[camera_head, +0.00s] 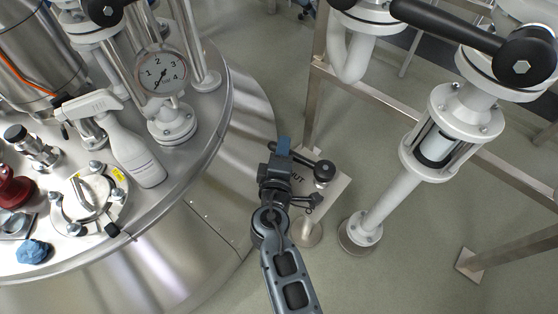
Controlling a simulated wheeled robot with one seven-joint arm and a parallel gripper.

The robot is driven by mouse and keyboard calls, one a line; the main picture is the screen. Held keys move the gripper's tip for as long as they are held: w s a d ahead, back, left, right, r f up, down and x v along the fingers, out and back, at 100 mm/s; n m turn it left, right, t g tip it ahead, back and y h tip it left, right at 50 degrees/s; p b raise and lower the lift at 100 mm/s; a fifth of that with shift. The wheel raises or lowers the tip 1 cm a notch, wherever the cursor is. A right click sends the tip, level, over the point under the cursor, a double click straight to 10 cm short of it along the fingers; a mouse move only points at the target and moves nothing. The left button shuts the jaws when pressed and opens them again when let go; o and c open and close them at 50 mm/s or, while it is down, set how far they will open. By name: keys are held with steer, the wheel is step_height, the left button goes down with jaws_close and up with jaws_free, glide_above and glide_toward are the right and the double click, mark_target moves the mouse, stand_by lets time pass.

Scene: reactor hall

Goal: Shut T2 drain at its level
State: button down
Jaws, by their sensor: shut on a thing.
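My gripper (283,158) is in the middle of the view, with a blue part at its far end. It is shut on the left end of a small black valve lever (304,160). The lever runs right to a round hub (324,171) above a pale plate (334,192). Part of a word, "UT", shows on the plate; my gripper hides the rest. No T2 label can be read. A sight glass (436,146) on a white pipe at the right shows pale content; its exact level cannot be told.
A steel vessel (243,112) fills the left, bearing a dial gauge (162,74), a white spray bottle (132,146) and a blue crumpled cloth (33,251). A large black lever (450,28) crosses the upper right. Steel frame rails stand right of my gripper.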

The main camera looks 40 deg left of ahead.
steer(key=shift+w+m+t+h+b, duration=0.6)
steer(key=shift+w+m+h+b, duration=0.6)
steer(key=shift+h, duration=0.2)
steer(key=c, duration=0.9)
jaws_free()
steer(key=shift+c, duration=0.2)
steer(key=shift+s, duration=0.15)
steer(key=p+v, duration=0.2)
steer(key=v, duration=0.5)
steer(key=shift+s+r, duration=0.1)
steer(key=shift+s, duration=0.2)
